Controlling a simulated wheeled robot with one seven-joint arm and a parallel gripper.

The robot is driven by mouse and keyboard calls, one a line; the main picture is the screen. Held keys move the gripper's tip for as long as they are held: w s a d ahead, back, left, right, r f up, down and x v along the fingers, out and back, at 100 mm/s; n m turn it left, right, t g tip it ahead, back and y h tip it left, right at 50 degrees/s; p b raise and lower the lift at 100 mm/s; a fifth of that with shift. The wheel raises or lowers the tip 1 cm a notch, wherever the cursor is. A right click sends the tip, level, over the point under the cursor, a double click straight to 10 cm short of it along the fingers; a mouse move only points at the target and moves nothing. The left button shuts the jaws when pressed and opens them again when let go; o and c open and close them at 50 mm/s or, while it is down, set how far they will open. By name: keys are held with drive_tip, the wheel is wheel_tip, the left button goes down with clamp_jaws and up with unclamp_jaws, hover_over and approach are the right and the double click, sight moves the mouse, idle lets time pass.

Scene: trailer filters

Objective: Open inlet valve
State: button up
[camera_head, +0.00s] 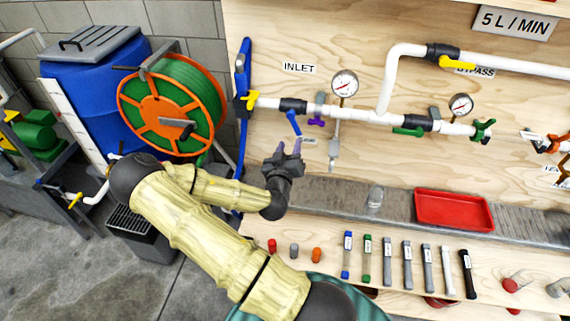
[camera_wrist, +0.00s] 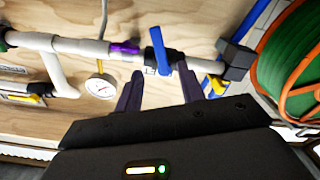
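A purple handle (camera_head: 316,122) and a pressure gauge (camera_head: 344,83) are right of the valve. An orange-green hose reel (camera_head: 165,115) stands further left.

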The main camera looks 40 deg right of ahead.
drive_tip(key=p+v, duration=0.3)
drive_tip(key=v, duration=0.2)
drive_tip(key=shift+s+a+p, duration=0.15)
drive_tip(key=shift+p, duration=0.15)
